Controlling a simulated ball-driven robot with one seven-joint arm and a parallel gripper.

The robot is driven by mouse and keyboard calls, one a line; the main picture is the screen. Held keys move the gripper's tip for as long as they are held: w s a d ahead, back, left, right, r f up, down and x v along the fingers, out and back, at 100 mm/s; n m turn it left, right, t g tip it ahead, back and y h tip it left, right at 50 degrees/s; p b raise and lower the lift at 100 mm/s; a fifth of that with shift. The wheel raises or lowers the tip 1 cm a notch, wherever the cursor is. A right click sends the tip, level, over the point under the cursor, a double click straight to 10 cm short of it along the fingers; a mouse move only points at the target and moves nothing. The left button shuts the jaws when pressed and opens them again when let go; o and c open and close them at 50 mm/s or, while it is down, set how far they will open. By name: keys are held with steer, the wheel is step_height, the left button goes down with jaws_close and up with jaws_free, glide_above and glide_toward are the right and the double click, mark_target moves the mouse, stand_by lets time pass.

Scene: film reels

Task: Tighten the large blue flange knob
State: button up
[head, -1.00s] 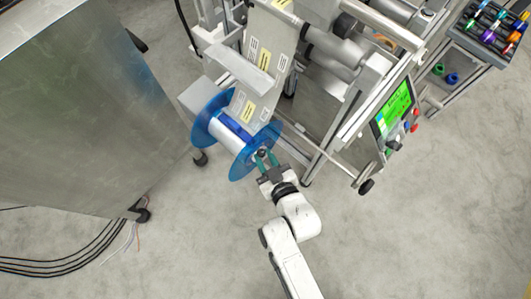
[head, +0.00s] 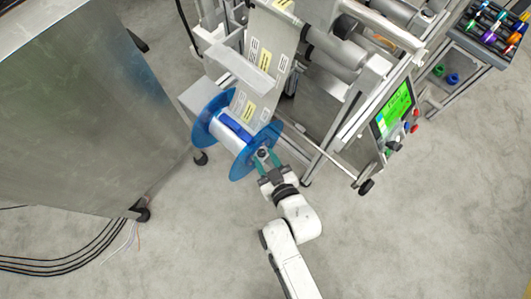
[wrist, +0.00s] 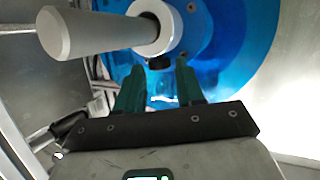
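The large blue flange (head: 243,165) is the near disc of a reel on the machine, and it fills the upper right of the wrist view (wrist: 238,50). A small black knob (wrist: 158,62) sits at the lower side of the pale hub collar (wrist: 157,30) on this flange. My gripper (head: 266,161) is at the flange's hub, its green fingers apart. In the wrist view my gripper (wrist: 160,67) is open, with the knob in line with the gap between its fingertips. I cannot tell whether either finger touches the knob.
A thick grey shaft (wrist: 90,32) sticks out from the hub at the upper left of the wrist view. The machine frame and its green screen (head: 393,108) stand to the right. A large metal cabinet (head: 75,110) is on the left. The floor in front is clear.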

steer(key=p+v, duration=0.1)
steer(key=v, duration=0.9)
steer(key=shift+s+d, duration=0.15)
steer(key=shift+r, duration=0.15)
